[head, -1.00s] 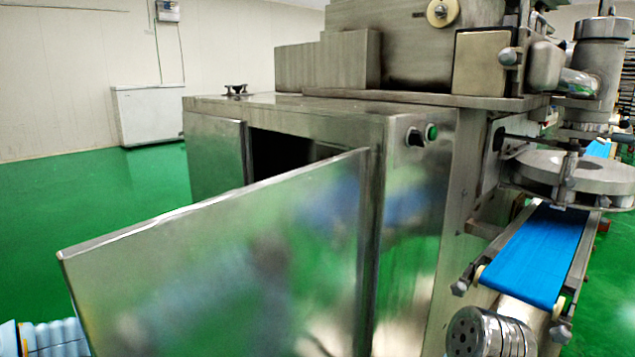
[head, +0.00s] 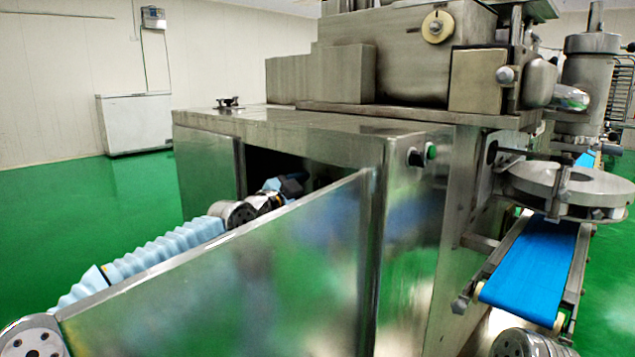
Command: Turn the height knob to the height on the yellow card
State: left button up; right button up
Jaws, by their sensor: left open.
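My left gripper (head: 290,184) is at the dark opening of the machine's cabinet (head: 280,139), just behind the top edge of the open cabinet door (head: 250,270). It is open, and its fingertips are partly hidden by the door. A small black knob (head: 415,157) sits on the front panel, right of and above my left gripper and apart from it. I cannot tell whether this is the height knob. No yellow card can be made out. The inside of the cabinet is dark and mostly hidden. My right gripper is not in view.
A green button (head: 431,152) is beside the black knob. A black fitting (head: 230,102) stands on the cabinet top. The blue conveyor belt (head: 530,268) runs at the right, below a round metal disc (head: 570,185). Green floor (head: 80,215) is clear at the left.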

pick_arm(q)
jog(key=shift+x, duration=1.2)
jog(key=c, duration=1)
jog(key=shift+c, duration=0.2)
jog(key=n, duration=0.6)
jog(key=shift+g, duration=0.3)
jog(key=n, duration=0.5)
jog(key=shift+w+a+p, duration=0.15)
jog(key=shift+p, duration=0.15)
jog(key=shift+n, duration=0.3)
